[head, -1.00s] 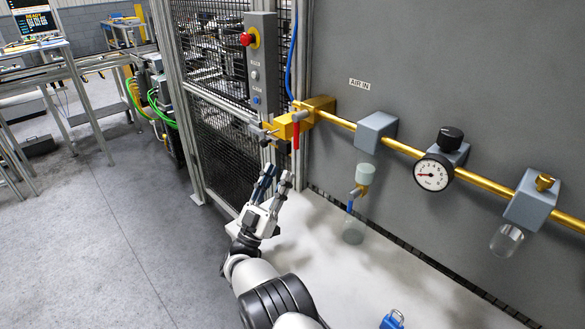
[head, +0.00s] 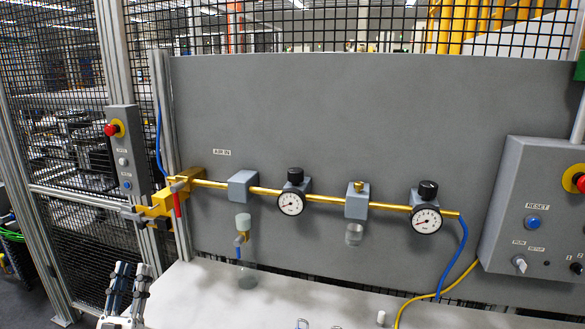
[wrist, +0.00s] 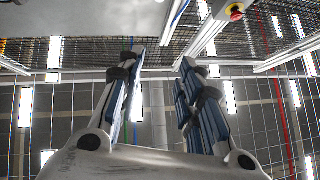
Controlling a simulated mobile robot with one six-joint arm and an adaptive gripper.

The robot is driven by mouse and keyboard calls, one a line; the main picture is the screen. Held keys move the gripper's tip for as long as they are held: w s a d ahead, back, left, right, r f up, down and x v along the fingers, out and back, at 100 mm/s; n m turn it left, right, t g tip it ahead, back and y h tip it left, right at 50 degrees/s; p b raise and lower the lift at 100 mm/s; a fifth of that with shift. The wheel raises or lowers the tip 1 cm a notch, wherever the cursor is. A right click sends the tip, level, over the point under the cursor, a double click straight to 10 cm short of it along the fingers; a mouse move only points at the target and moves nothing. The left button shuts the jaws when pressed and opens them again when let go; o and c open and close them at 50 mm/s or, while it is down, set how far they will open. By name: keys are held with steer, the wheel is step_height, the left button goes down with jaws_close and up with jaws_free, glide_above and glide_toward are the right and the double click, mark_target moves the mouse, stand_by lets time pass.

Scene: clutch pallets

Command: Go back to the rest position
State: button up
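My gripper (head: 132,268) shows at the lower left of the head view, fingers pointing up, in front of the mesh fence and left of the white bench. In the wrist view my gripper (wrist: 158,62) has its two blue-padded fingers spread apart with nothing between them. It is open and empty. The yellow shut-off valve (head: 162,203) on the air line is above and to the right of the fingertips in the head view, apart from them. Most of my arm is below the head view's frame.
A grey panel carries a yellow pipe (head: 328,200) with two gauges (head: 291,203). A control box (head: 533,225) is at the right, a red-button post (head: 125,150) at the left. The white bench (head: 200,290) has small items at its front edge. Mesh fencing (head: 70,150) stands at left.

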steer(key=w+d+r+n+g+y, duration=0.2)
steer(key=w+d+r+g+y, duration=0.15)
steer(key=w+r, duration=0.4)
steer(key=w+d+r+n+g+y, duration=0.25)
steer(key=w+d+r, duration=0.25)
steer(key=w+r, duration=0.25)
steer(key=s+d+r+g+y, duration=0.1)
steer(key=d+g, duration=0.2)
steer(key=d, duration=0.4)
steer(key=s+d+r+g, duration=0.2)
steer(key=d, duration=0.5)
steer(key=s+d+f+g+h, duration=0.1)
steer(key=s+d+f+g, duration=0.2)
steer(key=s+d, duration=0.5)
steer(key=s+d+f+g+h, duration=0.1)
steer(key=s+d+f+g, duration=0.1)
steer(key=s+d, duration=0.6)
steer(key=s+d+f+m+g+h, duration=0.1)
steer(key=s+d+f, duration=0.3)
steer(key=s, duration=0.4)
steer(key=s+d+f+m+g+h, duration=0.1)
steer(key=s+d+f+g, duration=0.2)
steer(key=s, duration=0.5)
steer(key=s+d+f+m+g+h, duration=0.1)
steer(key=s+d+f, duration=0.3)
steer(key=s, duration=0.5)
steer(key=shift+d+f+m+g+h, duration=0.3)
steer(key=shift+d+m+g, duration=0.15)
steer(key=shift+d+g, duration=0.2)
